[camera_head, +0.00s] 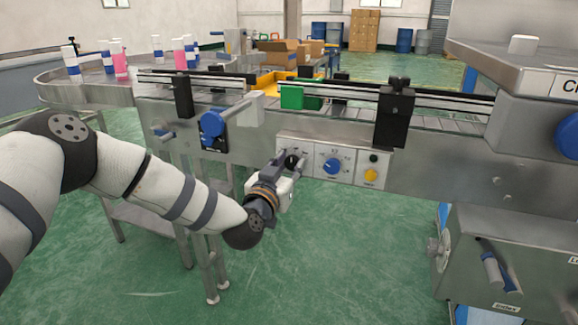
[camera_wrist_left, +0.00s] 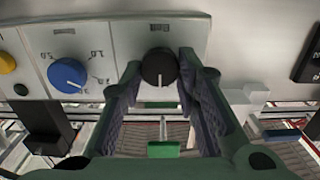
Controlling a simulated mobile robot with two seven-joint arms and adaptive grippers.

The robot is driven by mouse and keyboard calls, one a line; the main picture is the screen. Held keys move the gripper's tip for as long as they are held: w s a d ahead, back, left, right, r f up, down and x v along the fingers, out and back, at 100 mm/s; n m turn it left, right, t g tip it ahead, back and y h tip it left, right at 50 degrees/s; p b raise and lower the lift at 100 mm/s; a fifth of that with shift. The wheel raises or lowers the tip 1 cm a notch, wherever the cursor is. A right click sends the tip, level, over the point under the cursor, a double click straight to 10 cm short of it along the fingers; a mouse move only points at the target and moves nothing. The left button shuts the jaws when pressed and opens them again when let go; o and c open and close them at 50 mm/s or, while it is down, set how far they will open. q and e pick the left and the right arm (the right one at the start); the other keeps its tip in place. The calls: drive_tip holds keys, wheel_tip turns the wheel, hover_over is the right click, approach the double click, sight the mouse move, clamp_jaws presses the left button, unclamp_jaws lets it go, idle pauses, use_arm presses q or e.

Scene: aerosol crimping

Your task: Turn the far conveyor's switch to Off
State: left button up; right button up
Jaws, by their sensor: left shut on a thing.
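The conveyor's switch is a black knob (camera_head: 292,161) on a pale control panel (camera_head: 318,150) on the conveyor's side. It also shows in the left wrist view (camera_wrist_left: 160,68), between the two fingers. My left gripper (camera_head: 290,168) reaches the panel from the lower left and is shut on the knob; its fingers also show in the wrist view (camera_wrist_left: 160,78), one on each side of the knob. The labels by the knob are too small to read. My right gripper is not in view.
A blue dial (camera_head: 332,166) and a yellow button (camera_head: 371,175) sit right of the knob in the head view. A blue clamp handle (camera_head: 212,125) is on its left. Pink and white cans (camera_head: 120,65) stand on the conveyor at the far left. Green floor (camera_head: 340,260) is clear below.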

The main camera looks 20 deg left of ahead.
use_arm(q)
drive_tip(key=shift+n, duration=0.3)
drive_tip(key=n, duration=0.4)
drive_tip(key=shift+n, duration=0.3)
drive_tip(key=shift+a+n, duration=0.15)
drive_tip(key=shift+n, duration=2.15)
drive_tip(key=o, duration=1.2)
drive_tip(key=shift+c, duration=0.2)
